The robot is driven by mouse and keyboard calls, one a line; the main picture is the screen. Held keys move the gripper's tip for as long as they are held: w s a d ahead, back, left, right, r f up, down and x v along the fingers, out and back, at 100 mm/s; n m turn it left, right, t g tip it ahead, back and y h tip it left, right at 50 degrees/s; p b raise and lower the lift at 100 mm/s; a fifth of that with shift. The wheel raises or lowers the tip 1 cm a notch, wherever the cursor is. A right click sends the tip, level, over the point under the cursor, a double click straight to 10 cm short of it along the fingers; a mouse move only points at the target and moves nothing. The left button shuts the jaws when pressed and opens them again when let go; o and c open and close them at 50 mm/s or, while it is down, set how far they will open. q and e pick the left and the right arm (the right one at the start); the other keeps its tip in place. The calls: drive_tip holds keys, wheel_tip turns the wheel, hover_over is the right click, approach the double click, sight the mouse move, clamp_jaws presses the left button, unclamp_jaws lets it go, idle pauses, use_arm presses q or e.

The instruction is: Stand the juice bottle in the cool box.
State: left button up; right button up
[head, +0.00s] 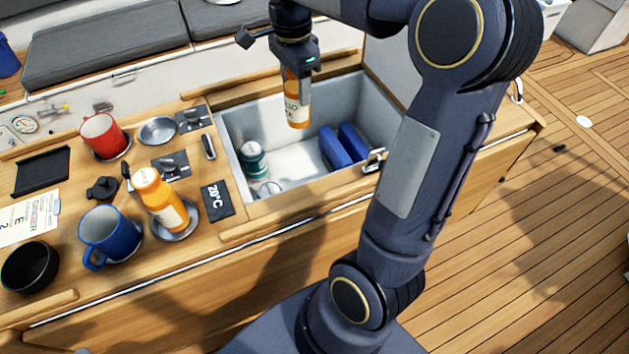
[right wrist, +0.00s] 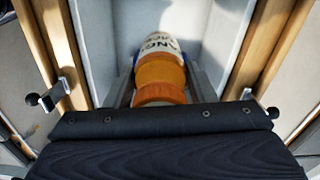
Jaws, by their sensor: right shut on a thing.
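My right gripper (head: 299,88) is shut on an orange juice bottle (head: 298,113) with a white label. It holds the bottle about upright over the open cool box (head: 232,128), its lower part within the outline of the box. From the head view I cannot tell whether the base touches the floor. In the right wrist view the bottle's orange cap (right wrist: 160,92) and shoulder sit between the fingers. The cool box is a pale well set in the wooden counter. My left gripper is not in view.
In the box are a white-and-teal can (head: 253,160) at left and blue blocks (head: 335,148) at right. Another orange bottle (head: 158,197) stands on a metal coaster on the counter, near a blue mug (head: 109,237) and a red mug (head: 102,135). A latch (head: 374,160) is on the box's rim.

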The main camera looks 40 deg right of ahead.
wheel_tip(320, 180, down, 22)
drive_tip(key=b, duration=0.8)
drive_tip(key=shift+f+b, duration=0.25)
drive_tip(key=shift+b, duration=0.1)
drive_tip(key=shift+s+f, duration=0.1)
drive_tip(key=o, duration=0.7)
drive_tip(key=shift+f, duration=0.1)
drive_tip(key=o, duration=0.5)
drive_tip(key=shift+c, duration=0.2)
